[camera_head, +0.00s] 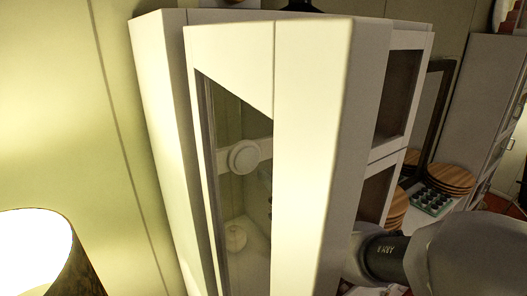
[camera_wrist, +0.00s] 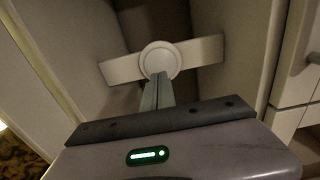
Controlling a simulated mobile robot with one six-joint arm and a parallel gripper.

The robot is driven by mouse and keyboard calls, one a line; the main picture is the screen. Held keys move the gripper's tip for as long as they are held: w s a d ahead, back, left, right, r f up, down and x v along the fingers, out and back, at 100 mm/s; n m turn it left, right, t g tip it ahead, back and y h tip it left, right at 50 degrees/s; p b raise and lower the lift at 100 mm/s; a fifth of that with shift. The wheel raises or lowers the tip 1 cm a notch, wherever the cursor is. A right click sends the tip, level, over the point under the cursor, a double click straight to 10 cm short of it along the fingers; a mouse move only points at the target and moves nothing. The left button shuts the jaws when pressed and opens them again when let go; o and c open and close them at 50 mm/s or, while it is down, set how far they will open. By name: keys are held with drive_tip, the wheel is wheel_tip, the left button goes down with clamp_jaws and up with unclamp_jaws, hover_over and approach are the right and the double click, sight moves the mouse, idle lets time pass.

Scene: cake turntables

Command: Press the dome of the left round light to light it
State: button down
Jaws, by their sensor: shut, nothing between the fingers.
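A round white light (camera_head: 243,157) with a domed face shows through the glass of a cabinet side, fixed on a pale strip. In the wrist view one round light (camera_wrist: 160,61) sits on a slanted pale strip and looks unlit. I take these for the same light; a second one on a strip is not in view, so I cannot tell left from right. My gripper (camera_wrist: 158,77) is shut and empty. Its fingertips overlap the lower edge of the dome in the wrist view; I cannot tell whether they touch it. The cabinet hides my gripper in the head view.
The tall pale cabinet (camera_head: 310,120) has side walls close around the light. A pale round object (camera_head: 235,237) stands lower behind the glass. Wooden boards (camera_head: 449,180) and a green tray (camera_head: 427,199) lie at the right. A lit lamp (camera_head: 35,250) stands at the lower left.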

drive_tip(key=shift+p+x, duration=0.7)
drive_tip(key=shift+x, duration=2.05)
